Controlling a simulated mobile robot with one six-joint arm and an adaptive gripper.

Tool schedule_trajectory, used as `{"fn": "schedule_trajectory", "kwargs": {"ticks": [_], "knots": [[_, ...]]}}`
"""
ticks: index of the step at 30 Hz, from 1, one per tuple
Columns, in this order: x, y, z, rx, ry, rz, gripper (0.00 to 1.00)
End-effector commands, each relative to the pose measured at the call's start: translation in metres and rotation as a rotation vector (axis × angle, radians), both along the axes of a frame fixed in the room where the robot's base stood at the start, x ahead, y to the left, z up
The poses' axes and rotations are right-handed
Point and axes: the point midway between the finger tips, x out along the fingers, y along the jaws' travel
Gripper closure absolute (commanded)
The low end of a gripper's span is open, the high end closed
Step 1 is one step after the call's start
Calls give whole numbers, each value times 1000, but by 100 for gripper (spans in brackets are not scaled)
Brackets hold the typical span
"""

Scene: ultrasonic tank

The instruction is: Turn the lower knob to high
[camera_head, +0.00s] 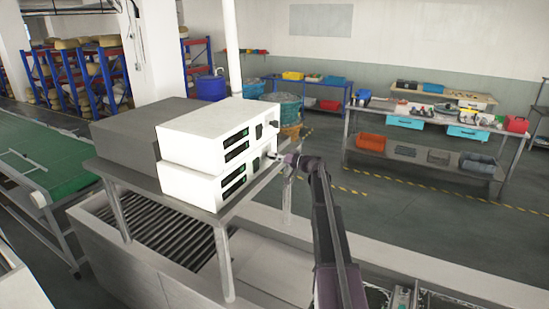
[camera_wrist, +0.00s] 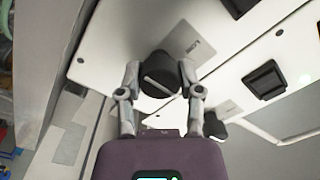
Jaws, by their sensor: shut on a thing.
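Two white control units are stacked on a metal stand. The lower unit (camera_head: 205,186) has dark displays on its front, and the upper unit (camera_head: 205,135) sits on it. In the wrist view, my gripper (camera_wrist: 163,90) has its two fingers closed on opposite sides of a round black knob (camera_wrist: 160,72) with a white pointer line. In the head view, my gripper (camera_head: 287,161) is at the right end of the lower unit's front, so this looks like the lower knob. A small label beside the knob is too blurred to read surely. A second dark knob (camera_wrist: 214,126) shows behind my right finger.
A black switch (camera_wrist: 264,80) is on the neighbouring panel. A dark grey box (camera_head: 130,135) stands behind the units on the stand (camera_head: 120,174). Below is a tank with a roller bed (camera_head: 150,245). Workbenches (camera_head: 430,125) stand farther right, with open floor before them.

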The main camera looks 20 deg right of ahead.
Motion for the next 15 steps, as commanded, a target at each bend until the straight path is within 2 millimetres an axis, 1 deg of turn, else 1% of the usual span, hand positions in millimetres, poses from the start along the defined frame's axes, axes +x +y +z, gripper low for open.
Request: {"fn": "schedule_trajectory", "kwargs": {"ticks": [8,15], "knots": [[1,1,0,101,77,1,100],[1,1,0,253,194,1,100]]}}
